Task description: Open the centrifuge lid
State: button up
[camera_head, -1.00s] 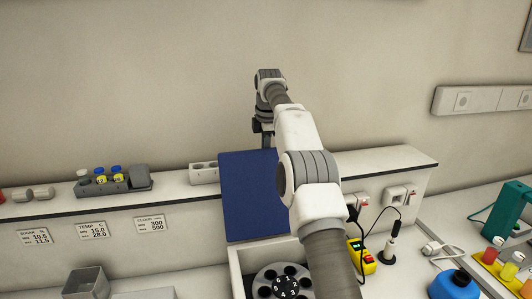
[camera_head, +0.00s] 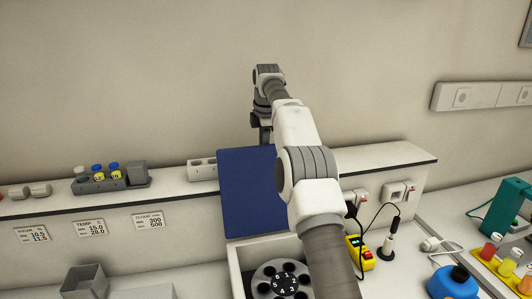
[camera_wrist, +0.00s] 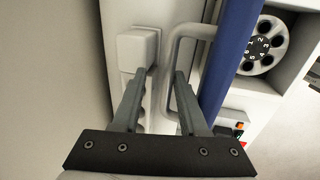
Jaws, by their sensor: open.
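The centrifuge (camera_head: 236,262) has its blue lid (camera_head: 250,195) standing upright behind the opening, so the numbered rotor (camera_head: 283,279) is exposed. The rotor also shows at the upper right in the wrist view (camera_wrist: 260,45), with the lid (camera_wrist: 230,50) seen edge-on. A grey loop handle (camera_wrist: 173,52) projects from the lid. My gripper (camera_wrist: 159,74) is open, with its right finger overlapping the handle loop and part of the handle showing between the fingers. I cannot tell whether they touch. In the head view my gripper (camera_head: 265,132) is at the lid's top edge, partly hidden.
The wall is close behind my gripper. A shelf (camera_head: 400,160) runs behind the lid, with a tube rack (camera_head: 110,183) at left and a pale block (camera_head: 202,169) beside the lid.

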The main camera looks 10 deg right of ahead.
jog(key=shift+s+f, duration=0.15)
jog(key=shift+f, duration=0.3)
